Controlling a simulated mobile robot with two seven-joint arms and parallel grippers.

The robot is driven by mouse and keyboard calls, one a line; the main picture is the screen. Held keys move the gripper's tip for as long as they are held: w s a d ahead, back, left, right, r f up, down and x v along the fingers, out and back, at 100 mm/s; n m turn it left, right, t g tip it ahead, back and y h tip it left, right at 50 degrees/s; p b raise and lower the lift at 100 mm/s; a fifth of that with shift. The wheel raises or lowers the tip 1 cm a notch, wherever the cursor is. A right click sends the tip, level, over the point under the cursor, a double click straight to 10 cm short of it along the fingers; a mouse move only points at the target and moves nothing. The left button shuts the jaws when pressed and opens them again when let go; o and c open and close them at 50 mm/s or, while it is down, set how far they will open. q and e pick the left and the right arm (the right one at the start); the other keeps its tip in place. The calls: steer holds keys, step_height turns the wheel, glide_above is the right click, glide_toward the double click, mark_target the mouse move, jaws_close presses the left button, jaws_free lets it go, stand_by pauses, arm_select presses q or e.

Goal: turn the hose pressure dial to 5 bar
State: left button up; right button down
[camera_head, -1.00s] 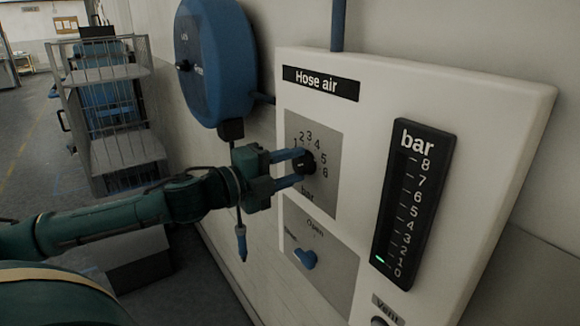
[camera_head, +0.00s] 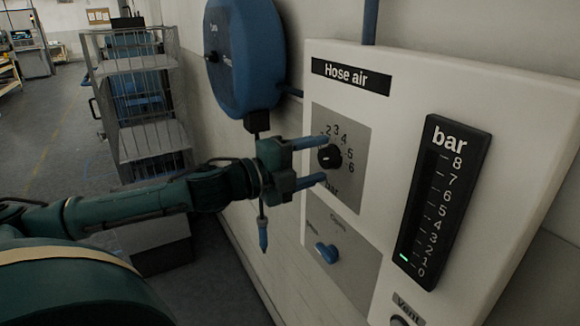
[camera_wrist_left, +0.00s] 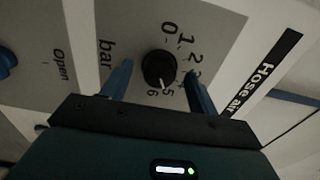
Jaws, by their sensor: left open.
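The black pressure dial (camera_head: 329,157) sits on a grey plate under the "Hose air" label. It also shows in the left wrist view (camera_wrist_left: 157,68), where its white pointer mark is at or very near the 5. My left gripper (camera_head: 318,162) is open, its two blue fingers spread either side of the dial. In the wrist view the left gripper (camera_wrist_left: 158,88) shows a gap between each finger and the dial. The bar gauge (camera_head: 437,205) has a green mark low down, near 1. My right gripper is not in view.
A blue lever (camera_head: 326,253) marked "Open" is below the dial, and a "Vent" control (camera_head: 398,320) is at the panel's bottom. A blue hose reel (camera_head: 243,60) hangs on the wall. A wire cage trolley (camera_head: 140,100) stands at the left.

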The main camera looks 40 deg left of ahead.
mark_target(322, 160)
arm_select(q)
steer(key=shift+v, duration=3.45)
